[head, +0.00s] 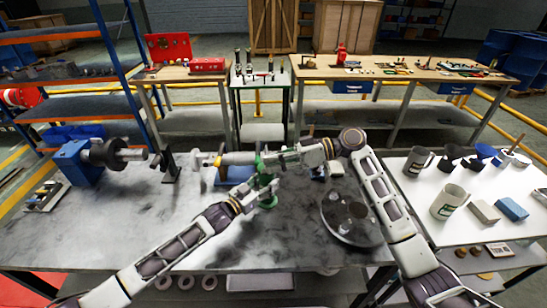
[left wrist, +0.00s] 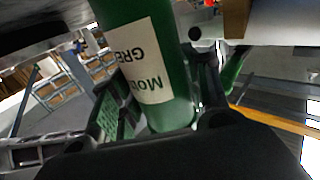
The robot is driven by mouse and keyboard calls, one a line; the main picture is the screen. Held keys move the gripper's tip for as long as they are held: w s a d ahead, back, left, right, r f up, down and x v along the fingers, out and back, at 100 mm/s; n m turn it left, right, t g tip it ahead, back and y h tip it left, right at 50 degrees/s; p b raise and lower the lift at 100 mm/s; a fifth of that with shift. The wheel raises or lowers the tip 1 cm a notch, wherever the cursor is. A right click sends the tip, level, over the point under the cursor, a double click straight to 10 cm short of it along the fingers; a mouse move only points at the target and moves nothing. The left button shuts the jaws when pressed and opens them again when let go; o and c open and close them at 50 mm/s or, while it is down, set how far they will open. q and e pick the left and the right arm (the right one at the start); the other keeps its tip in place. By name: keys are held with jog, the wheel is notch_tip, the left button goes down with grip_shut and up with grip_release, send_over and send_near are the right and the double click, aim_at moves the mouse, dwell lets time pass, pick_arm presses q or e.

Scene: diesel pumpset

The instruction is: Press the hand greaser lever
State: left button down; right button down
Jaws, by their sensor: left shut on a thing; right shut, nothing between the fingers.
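The hand greaser shows as a green cylinder with a white printed label in the left wrist view (left wrist: 150,65). My left gripper (head: 262,185) is shut on the greaser's green body, with its fingers on either side of the cylinder. In the head view, green parts (head: 268,201) show around this gripper, mostly covered by it. A thin green part, possibly the lever (left wrist: 237,67), shows right of the cylinder in the left wrist view. My right gripper (head: 275,160) reaches in from the right just above the left one and is shut and empty. Whether it touches the lever cannot be told.
A blue machine with a dark wheel and shaft (head: 103,153) stands at the left of the grey bench (head: 145,235). Mugs (head: 449,200) stand on the white table at right.

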jog(key=s+f+n+t, duration=0.2)
jog(key=s+f+n, duration=0.1)
jog(key=f, duration=0.5)
jog(key=shift+n, duration=0.9)
jog(key=s+d+r, duration=0.1)
jog(key=d+r, duration=0.5)
jog(key=d, duration=0.3)
jog(key=shift+s+d+r, duration=0.25)
jog(key=shift+s+d, duration=0.05)
jog(key=shift+d, duration=0.05)
